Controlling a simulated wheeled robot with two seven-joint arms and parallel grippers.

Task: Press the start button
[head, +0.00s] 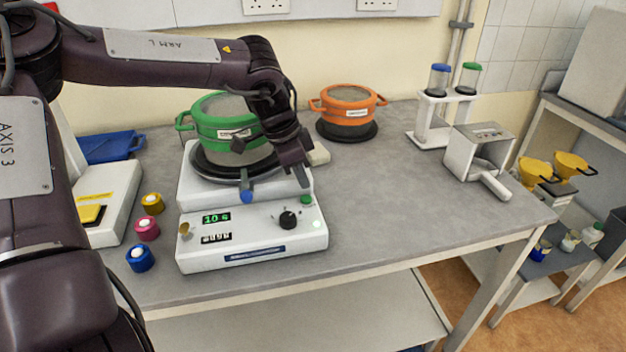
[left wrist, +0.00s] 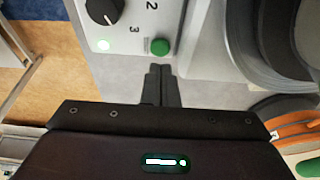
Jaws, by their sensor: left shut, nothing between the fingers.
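The white machine (head: 252,245) stands on the bench with a green-rimmed pot (head: 222,123) on top. On the right of its sloped front is a small round green button (head: 306,199), likely the start button. It also shows in the left wrist view (left wrist: 159,47), close beyond the fingertips. My left gripper (head: 303,182) is shut and empty, pointing down just behind and above the button. Its closed fingers also show in the left wrist view (left wrist: 160,72). A gap seems to remain, but contact is hard to judge. My right gripper is out of view.
Colored caps (head: 147,229) stand left. An orange pot (head: 347,106) stands behind.

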